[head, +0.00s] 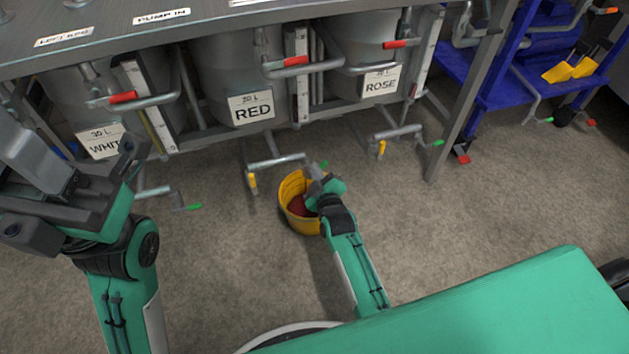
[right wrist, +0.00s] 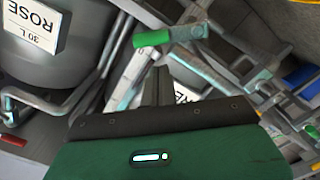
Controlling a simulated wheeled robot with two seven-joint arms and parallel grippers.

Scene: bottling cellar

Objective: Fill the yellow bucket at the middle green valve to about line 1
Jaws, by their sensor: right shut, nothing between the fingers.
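The yellow bucket (head: 288,212) stands on the floor below and in front of the RED tank, with dark red liquid (head: 299,206) inside. Its level lines cannot be read. The middle green valve handle (head: 324,164) shows just above the bucket's far right rim; a green handle (right wrist: 152,38) is close ahead of the fingers in the right wrist view. My right gripper (head: 316,178) is over the bucket's right side, by the valve; its fingers (right wrist: 160,82) are shut and empty. My left gripper (head: 128,152) is raised at the left; its finger opening is unclear.
The WHITE (head: 100,142), RED (head: 252,107) and ROSE (head: 380,80) tanks hang under the bench with red-handled levers. Other green handles are at left (head: 190,207) and right (head: 437,142). A blue cart (head: 490,85) stands at right. Floor around the bucket is clear.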

